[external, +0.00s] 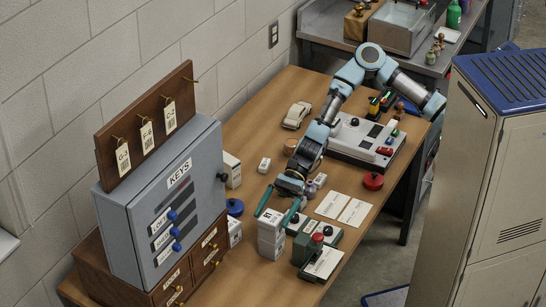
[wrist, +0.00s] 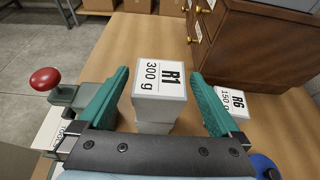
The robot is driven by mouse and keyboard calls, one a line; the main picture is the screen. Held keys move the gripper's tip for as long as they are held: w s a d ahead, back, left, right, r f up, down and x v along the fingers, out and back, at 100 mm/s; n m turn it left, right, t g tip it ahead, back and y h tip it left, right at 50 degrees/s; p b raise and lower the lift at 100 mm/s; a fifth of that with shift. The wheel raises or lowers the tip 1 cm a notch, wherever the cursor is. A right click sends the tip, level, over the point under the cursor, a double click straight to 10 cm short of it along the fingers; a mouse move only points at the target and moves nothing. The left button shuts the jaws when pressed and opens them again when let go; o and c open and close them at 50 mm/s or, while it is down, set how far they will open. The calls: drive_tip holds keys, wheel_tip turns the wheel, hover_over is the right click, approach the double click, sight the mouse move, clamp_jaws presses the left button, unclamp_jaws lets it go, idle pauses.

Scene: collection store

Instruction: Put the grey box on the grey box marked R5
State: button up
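A light grey box marked R1, 300 g (wrist: 160,80) stands upright on top of another pale grey box (wrist: 154,128) in the wrist view. In the external view, the stack's upper box (external: 272,222) and lower box (external: 271,248) stand on the wooden table. My gripper (wrist: 160,75) has its green fingers spread on either side of the R1 box, with a small gap visible at the right. My gripper also shows above the stack in the external view (external: 272,216). The lower box's marking cannot be read, and I can read no R5 mark in either view.
A box marked R6, 150 g (wrist: 232,100) stands close by, beside the wooden drawer unit (wrist: 262,45). A grey key cabinet (external: 165,215) stands left of the stack. A green device with a red button (external: 318,255) is at its right.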

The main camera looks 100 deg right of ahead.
drive_tip(key=shift+d+r, duration=0.1)
drive_tip(key=shift+r, duration=0.15)
drive_tip(key=v, duration=1.1)
drive_tip(key=s+a+f+n+g+h, duration=0.1)
drive_tip(key=s+a+f+n+g, duration=0.1)
drive_tip(key=s+n, duration=0.1)
drive_tip(key=s+a+f+n+g+h, duration=0.1)
drive_tip(key=s+a+f+n+g, duration=0.1)
drive_tip(key=s+n, duration=0.2)
drive_tip(key=s+a+f+n+g, duration=0.2)
drive_tip(key=s+f+n, duration=0.1)
drive_tip(key=s, duration=0.2)
drive_tip(key=shift+s+a+f+n+h, duration=0.1)
drive_tip(key=shift+a+n+h, duration=0.3)
drive_tip(key=s+d+r+n+g+h, duration=0.1)
drive_tip(key=s+d+r+n+h, duration=0.1)
drive_tip(key=s+n, duration=0.5)
drive_tip(key=s+d+r+n+g+h, duration=0.1)
drive_tip(key=s+d+r+n+h, duration=0.2)
drive_tip(key=s+n+h, duration=0.2)
drive_tip(key=s+n, duration=0.3)
drive_tip(key=shift+d, duration=0.3)
